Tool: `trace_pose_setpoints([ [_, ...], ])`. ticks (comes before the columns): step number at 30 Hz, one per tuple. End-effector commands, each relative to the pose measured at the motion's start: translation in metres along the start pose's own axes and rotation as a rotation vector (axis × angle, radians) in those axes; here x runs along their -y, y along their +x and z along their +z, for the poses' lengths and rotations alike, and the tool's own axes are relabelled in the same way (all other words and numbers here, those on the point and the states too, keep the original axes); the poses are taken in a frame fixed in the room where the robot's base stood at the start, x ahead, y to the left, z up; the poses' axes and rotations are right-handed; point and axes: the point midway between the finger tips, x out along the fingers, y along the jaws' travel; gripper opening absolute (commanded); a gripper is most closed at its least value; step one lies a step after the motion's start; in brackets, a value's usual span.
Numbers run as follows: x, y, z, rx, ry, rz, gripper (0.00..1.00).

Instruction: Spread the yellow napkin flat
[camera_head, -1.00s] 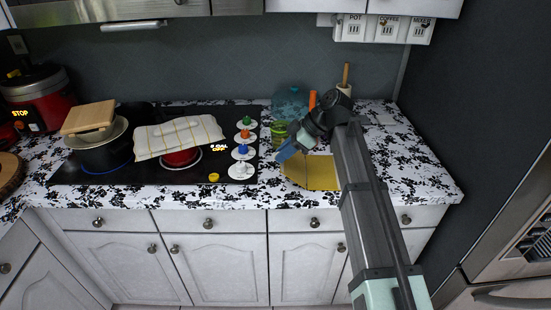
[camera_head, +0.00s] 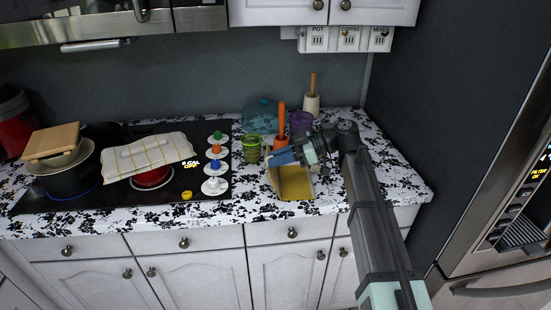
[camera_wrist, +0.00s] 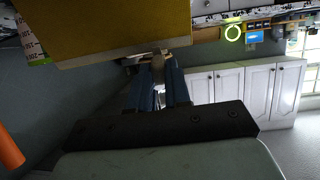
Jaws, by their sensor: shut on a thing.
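The yellow napkin (camera_head: 297,193) lies partly on the counter near its front edge. Its back part rises toward my gripper (camera_head: 276,158), and the raised part looks paler and folded. My gripper has blue fingers and is shut on the napkin's raised edge, just above the counter. In the wrist view the napkin (camera_wrist: 120,25) is a broad mustard sheet at the top, against the fingertips of my gripper (camera_wrist: 158,57). My wrist and arm hide part of the counter to the right of the napkin.
Patterned counter (camera_head: 395,185) is free to the right.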

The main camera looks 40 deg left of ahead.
Motion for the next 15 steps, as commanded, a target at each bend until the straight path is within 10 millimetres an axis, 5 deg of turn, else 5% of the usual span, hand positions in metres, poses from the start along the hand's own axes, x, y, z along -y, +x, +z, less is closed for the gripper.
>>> trace_pose_setpoints([
  [10,0.0002,0.0002,0.0004,-0.001,0.001,-0.001,0.0],
  [11,0.0002,0.0002,0.0004,-0.001,0.001,-0.001,0.2],
  [15,0.0001,0.0002,0.0003,0.0,0.001,-0.001,0.34],
])
